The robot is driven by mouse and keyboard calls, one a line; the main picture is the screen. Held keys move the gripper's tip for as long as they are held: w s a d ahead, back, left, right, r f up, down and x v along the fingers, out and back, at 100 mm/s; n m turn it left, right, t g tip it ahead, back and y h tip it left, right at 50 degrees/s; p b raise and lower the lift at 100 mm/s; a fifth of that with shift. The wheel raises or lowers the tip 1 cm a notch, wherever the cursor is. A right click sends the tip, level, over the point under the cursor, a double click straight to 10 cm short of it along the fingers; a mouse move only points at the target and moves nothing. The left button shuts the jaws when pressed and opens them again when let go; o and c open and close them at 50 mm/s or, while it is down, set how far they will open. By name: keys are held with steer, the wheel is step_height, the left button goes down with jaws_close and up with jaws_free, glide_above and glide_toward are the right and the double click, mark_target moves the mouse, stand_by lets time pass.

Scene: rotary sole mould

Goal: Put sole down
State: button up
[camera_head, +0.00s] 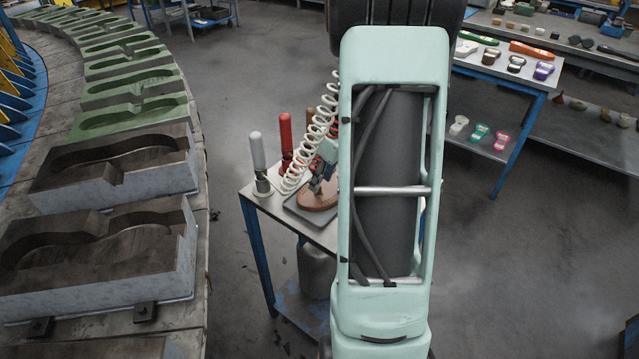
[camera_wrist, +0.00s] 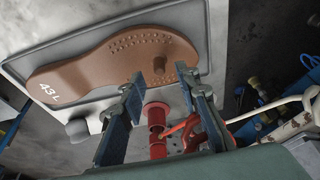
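The brown sole (camera_wrist: 100,62), marked "43 L", lies flat in a shallow grey tray (camera_wrist: 215,30) in the wrist view. A short brown stud (camera_wrist: 160,65) stands up from its wide end. My gripper (camera_wrist: 160,80) is open, its two blue fingers apart with their tips near the stud; I cannot tell whether they touch it. In the head view the sole (camera_head: 317,199) shows in the tray (camera_head: 303,214) on a small table, below my gripper (camera_head: 322,182). My arm hides the right part of that table.
Mould blocks (camera_head: 125,165) line the rotary table at left. A bench with small coloured items (camera_head: 520,70) stands at right. Open floor lies between.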

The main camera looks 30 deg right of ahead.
steer(key=v, duration=0.4)
steer(key=shift+s+r, duration=0.1)
steer(key=shift+r, duration=0.1)
stand_by(0.3)
